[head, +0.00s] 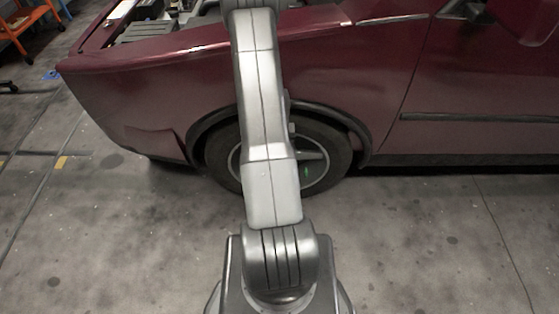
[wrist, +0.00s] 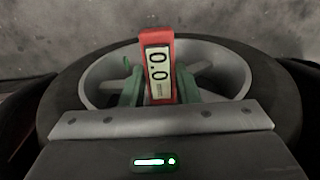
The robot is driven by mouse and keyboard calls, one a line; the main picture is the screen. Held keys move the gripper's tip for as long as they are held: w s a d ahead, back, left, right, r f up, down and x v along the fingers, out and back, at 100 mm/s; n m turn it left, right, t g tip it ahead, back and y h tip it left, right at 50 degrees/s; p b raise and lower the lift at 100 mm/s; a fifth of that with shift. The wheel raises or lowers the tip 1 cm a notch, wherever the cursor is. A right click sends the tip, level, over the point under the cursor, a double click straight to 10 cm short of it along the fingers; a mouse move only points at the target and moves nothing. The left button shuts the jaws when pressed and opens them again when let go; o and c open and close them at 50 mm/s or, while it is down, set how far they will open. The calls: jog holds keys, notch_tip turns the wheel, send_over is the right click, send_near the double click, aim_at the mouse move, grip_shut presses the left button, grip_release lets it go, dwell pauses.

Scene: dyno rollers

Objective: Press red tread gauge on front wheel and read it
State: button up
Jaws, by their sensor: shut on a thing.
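My gripper (wrist: 160,88) has green fingers shut on the red tread gauge (wrist: 157,41) in the wrist view. The gauge stands out between the fingers, and its pale display (wrist: 159,66) faces the camera and reads 0.0. The front wheel (wrist: 228,60) lies behind the gauge, with its grey rim and dark tyre filling much of that view. I cannot tell whether the gauge touches the tyre. In the head view, the front wheel (head: 335,148) of the dark red car is partly hidden by my arm. The gripper and gauge are hidden there too.
The dark red car (head: 140,90) stands across the head view, its engine bay uncovered at the upper left. The grey concrete floor (head: 430,240) before it is clear on both sides of my arm. An orange stand (head: 22,28) is at the far upper left.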

jog(key=w+f+b, duration=0.3)
jog(key=f+b, duration=0.2)
jog(key=b, duration=1.5)
jog(key=shift+f+b, duration=0.35)
jog(key=shift+f, duration=0.05)
jog(key=shift+d+b, duration=0.15)
jog(key=shift+b, duration=0.55)
jog(key=shift+r, duration=0.3)
